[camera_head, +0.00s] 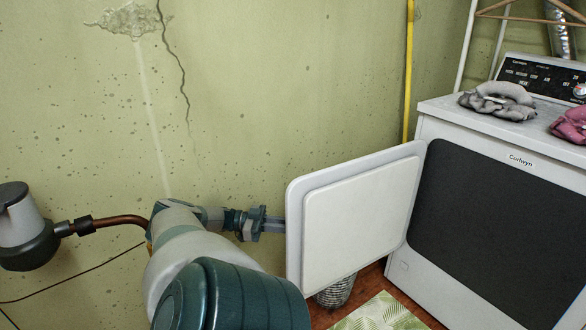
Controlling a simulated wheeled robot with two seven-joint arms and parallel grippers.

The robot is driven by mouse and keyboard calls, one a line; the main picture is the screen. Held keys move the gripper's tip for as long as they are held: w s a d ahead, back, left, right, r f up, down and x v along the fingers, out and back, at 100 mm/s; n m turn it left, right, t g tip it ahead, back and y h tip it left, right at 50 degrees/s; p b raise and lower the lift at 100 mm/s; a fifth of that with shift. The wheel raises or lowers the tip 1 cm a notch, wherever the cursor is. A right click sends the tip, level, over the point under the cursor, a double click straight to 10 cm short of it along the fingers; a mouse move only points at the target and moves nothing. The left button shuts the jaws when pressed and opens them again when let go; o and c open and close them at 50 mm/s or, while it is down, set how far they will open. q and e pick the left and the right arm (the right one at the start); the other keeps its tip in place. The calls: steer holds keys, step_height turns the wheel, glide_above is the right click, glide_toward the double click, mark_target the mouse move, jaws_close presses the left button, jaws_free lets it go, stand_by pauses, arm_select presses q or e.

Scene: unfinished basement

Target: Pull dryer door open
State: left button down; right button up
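The white dryer (400,268) stands at the right with a large dark front area (500,228). Its white dryer door (362,215) stands wide open, swung out to the left from the dryer's left front edge. My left gripper (277,224) is at the door's free left edge. Its fingers reach up to that edge and their tips are partly hidden by the door, so I cannot tell whether they are open or shut, or touching it. My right gripper is not in view.
A grey cloth (498,100) and a maroon cloth (572,125) lie on the dryer. A copper pipe (118,220) runs along the cracked green wall (270,80) at left. A yellow pipe (408,70) rises behind the door. A leaf-patterned mat (378,314) lies on the floor below.

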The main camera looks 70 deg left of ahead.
arm_select(q)
steer(key=shift+w+a+r, duration=0.1)
steer(key=shift+w+r, duration=0.3)
steer(key=c, duration=1.7)
jaws_free()
steer(key=shift+w, duration=0.15)
steer(key=shift+w+f, duration=0.15)
steer(key=shift+f, duration=0.1)
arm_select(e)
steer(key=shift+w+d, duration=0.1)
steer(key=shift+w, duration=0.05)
arm_select(q)
steer(key=shift+s+f, duration=0.1)
steer(key=shift+s, duration=0.2)
steer(key=shift+s+r, duration=0.1)
steer(key=shift+r, duration=0.1)
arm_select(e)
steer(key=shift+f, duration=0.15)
